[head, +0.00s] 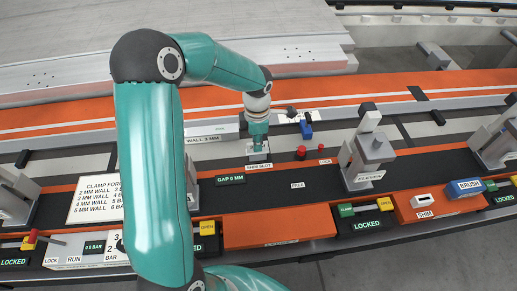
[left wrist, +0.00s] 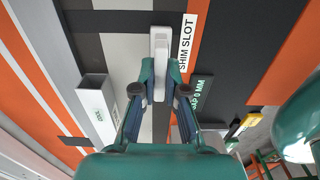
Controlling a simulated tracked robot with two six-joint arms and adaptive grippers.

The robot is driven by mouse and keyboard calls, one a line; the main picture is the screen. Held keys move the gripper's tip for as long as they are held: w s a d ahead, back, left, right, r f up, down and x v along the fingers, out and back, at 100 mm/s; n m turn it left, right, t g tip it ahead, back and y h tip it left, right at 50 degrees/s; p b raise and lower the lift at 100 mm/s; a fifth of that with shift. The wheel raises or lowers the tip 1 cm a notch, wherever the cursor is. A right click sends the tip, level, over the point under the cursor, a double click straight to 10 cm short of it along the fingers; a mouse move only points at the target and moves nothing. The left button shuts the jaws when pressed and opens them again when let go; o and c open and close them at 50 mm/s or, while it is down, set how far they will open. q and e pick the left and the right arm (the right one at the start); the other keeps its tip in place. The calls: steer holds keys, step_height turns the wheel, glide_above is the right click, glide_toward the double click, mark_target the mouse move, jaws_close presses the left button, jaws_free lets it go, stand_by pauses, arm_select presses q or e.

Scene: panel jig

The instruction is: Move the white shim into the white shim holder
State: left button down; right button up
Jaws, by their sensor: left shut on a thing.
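My left gripper (head: 258,150) points down at the shim slot, just behind the "SHIM SLOT" label (head: 259,167). In the left wrist view its two fingers (left wrist: 160,92) are shut on the white shim (left wrist: 159,48), a long pale piece beside the same label (left wrist: 186,42). I cannot tell whether the shim is seated in the slot or raised from it. The white shim holder (head: 424,200) is a small white block with a dark opening, on an orange panel at the right, above a "SHIM" label. It is well away from the gripper. My right gripper is not in view.
A grey clamp post (head: 368,160) stands between the gripper and the holder. A blue brush block (head: 465,188) is right of the holder. A red button (head: 301,152) is near the slot.

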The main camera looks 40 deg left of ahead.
arm_select(q)
steer(key=shift+w+r, duration=0.1)
steer(key=shift+r, duration=0.5)
stand_by(0.6)
steer(key=shift+r, duration=0.2)
steer(key=shift+r+p, duration=1.05)
steer(key=shift+r, duration=0.7)
steer(key=shift+d, duration=0.1)
